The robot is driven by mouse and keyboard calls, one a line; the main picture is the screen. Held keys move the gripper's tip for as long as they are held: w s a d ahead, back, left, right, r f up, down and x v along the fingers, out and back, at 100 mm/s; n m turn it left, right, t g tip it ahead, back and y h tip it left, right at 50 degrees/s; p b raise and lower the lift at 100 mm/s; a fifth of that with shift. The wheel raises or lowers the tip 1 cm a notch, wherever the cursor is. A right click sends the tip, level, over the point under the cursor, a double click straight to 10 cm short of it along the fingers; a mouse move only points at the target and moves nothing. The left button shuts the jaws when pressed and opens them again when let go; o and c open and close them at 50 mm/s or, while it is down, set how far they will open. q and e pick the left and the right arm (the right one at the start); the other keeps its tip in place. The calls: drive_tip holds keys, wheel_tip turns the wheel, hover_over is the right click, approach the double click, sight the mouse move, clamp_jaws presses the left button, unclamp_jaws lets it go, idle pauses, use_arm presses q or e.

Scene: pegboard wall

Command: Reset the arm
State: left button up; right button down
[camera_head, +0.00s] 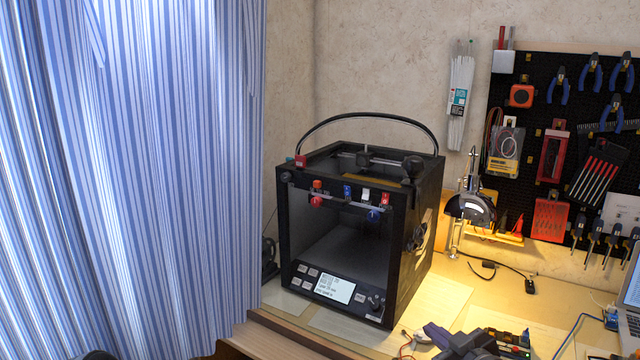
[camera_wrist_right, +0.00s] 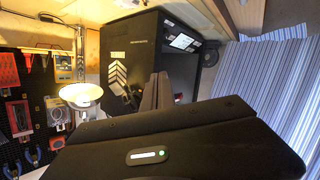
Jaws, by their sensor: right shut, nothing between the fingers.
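My right gripper (camera_head: 434,332) shows at the bottom edge of the head view, low in front of the printer's right side, with its arm cut off by the frame. In the right wrist view its two fingers (camera_wrist_right: 155,93) are together, with nothing between them. They point towards the black 3D printer (camera_wrist_right: 140,60), which appears upside down there. I cannot tell the exact gap to it. My left gripper is not in view.
The 3D printer (camera_head: 345,235) stands on the workbench (camera_head: 445,300). A lamp (camera_head: 470,207) stands to its right, before the tool pegboard (camera_head: 530,130). A striped curtain (camera_head: 130,170) fills the left. A laptop (camera_head: 631,290) and cables lie at the right edge.

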drive_tip(key=s+a+f+m+g, duration=0.2)
drive_tip(key=s+a+f, duration=0.15)
drive_tip(key=f, duration=0.45)
drive_tip(key=s+a+f+m+g, duration=0.25)
drive_tip(key=s+f, duration=0.25)
drive_tip(key=f, duration=0.4)
drive_tip(key=s+a+f+m+g, duration=0.2)
drive_tip(key=s+f+m+g, duration=0.15)
drive_tip(key=f, duration=0.45)
drive_tip(key=s+a+f+g, duration=0.2)
drive_tip(key=s+a+f, duration=0.2)
drive_tip(key=s, duration=0.6)
drive_tip(key=s+a+f+g, duration=0.3)
drive_tip(key=s+a+f, duration=0.1)
drive_tip(key=s+f, duration=0.4)
drive_tip(key=s, duration=0.2)
drive_tip(key=shift+s+a+m+g, duration=0.15)
drive_tip(key=shift+s+m+g, duration=0.15)
drive_tip(key=shift+s+m, duration=0.1)
drive_tip(key=shift+p, duration=0.35)
